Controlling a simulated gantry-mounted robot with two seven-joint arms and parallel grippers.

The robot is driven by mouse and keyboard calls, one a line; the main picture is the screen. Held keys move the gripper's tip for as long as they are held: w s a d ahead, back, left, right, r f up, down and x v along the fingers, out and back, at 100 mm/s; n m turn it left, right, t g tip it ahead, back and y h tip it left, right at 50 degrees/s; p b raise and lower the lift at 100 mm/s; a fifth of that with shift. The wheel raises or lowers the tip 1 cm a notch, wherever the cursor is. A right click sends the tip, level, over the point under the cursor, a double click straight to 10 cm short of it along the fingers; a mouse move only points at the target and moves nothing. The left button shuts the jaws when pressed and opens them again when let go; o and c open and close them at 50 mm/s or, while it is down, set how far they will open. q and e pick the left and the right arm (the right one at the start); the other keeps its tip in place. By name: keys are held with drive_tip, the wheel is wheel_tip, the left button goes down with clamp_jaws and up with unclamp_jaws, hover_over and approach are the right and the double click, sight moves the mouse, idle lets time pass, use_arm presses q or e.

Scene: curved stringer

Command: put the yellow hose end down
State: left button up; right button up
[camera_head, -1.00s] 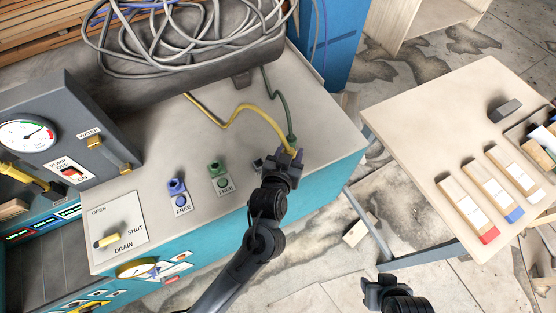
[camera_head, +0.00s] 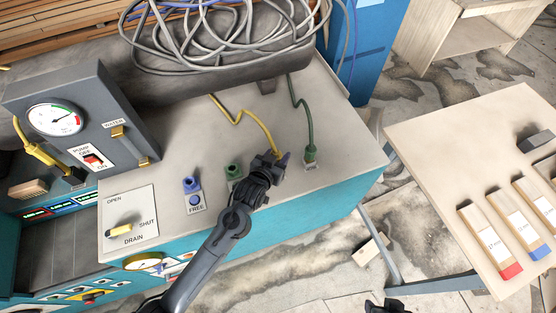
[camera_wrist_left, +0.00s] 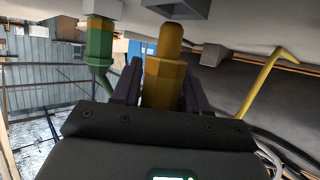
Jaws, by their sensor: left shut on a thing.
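My left gripper (camera_head: 273,158) is shut on the end of the yellow hose (camera_head: 241,118), low over the front of the bench top. In the left wrist view the thick yellow hose end (camera_wrist_left: 163,80) stands between my two dark fingers. Whether it touches the bench is unclear. The green hose (camera_head: 306,118) has its end (camera_head: 310,158) on the bench just right of the gripper; the green end also shows in the left wrist view (camera_wrist_left: 99,45), apart from my fingers. My right gripper (camera_head: 385,306) is partly cut off at the bottom edge; its fingers are unclear.
A blue port (camera_head: 192,184) labelled FREE and a green port (camera_head: 233,173) stand left of the gripper, the green one's plate partly hidden by my arm. A drain panel (camera_head: 130,215) and a gauge box (camera_head: 85,120) are further left. A side table (camera_head: 440,140) stands right, across a gap.

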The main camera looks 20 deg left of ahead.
use_arm(q)
drive_tip(key=shift+f, duration=1.45)
drive_tip(key=shift+f, duration=0.15)
